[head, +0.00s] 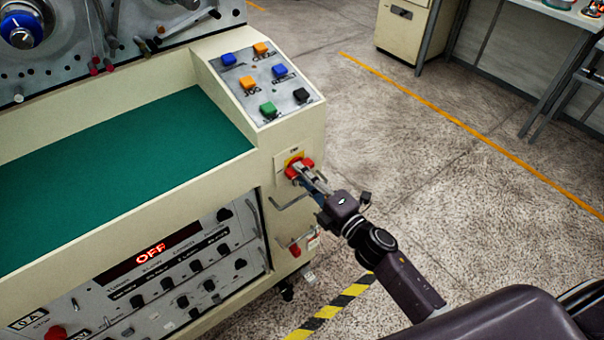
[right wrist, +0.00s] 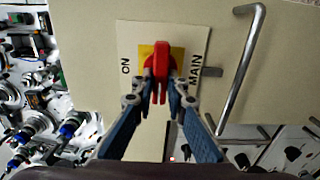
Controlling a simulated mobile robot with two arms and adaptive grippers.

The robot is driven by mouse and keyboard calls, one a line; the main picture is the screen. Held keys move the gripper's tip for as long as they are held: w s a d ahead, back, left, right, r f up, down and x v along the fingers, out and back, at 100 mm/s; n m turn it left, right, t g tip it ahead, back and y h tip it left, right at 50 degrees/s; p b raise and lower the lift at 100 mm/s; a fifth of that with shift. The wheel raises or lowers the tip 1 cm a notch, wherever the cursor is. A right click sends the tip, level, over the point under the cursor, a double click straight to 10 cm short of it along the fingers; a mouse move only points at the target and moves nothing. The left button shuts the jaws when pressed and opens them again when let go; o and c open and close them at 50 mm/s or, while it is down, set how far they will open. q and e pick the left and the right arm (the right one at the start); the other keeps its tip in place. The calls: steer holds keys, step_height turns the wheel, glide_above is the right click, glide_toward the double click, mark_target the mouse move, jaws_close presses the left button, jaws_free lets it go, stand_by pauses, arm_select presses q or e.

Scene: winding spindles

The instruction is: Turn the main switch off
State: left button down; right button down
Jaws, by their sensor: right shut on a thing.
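The red main switch (head: 293,171) sits on the front right corner of the cream machine cabinet, on a yellow patch. The right wrist view shows its red handle (right wrist: 160,62) on a label plate (right wrist: 190,36) marked ON at the left and MAIN at the right. The handle runs up and down in that view. My right gripper (head: 305,174) is at the switch, and its fingertips (right wrist: 161,88) are shut on the red handle from both sides. The red display (head: 151,254) on the cabinet's front reads OFF. My left gripper is not in view.
A metal bar handle (right wrist: 241,70) stands out beside the switch plate. A sloped panel with coloured buttons (head: 262,80) is above the switch. The green work surface (head: 120,150) is bare. Speckled floor is open to the right, with a yellow line (head: 450,115).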

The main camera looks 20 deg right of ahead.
steer(key=shift+f, duration=0.1)
steer(key=c, duration=1.9)
jaws_free()
steer(key=shift+c, duration=0.2)
steer(key=shift+s, duration=0.15)
steer(key=v, duration=1.1)
steer(key=shift+s+d, duration=0.15)
steer(key=shift+s, duration=0.25)
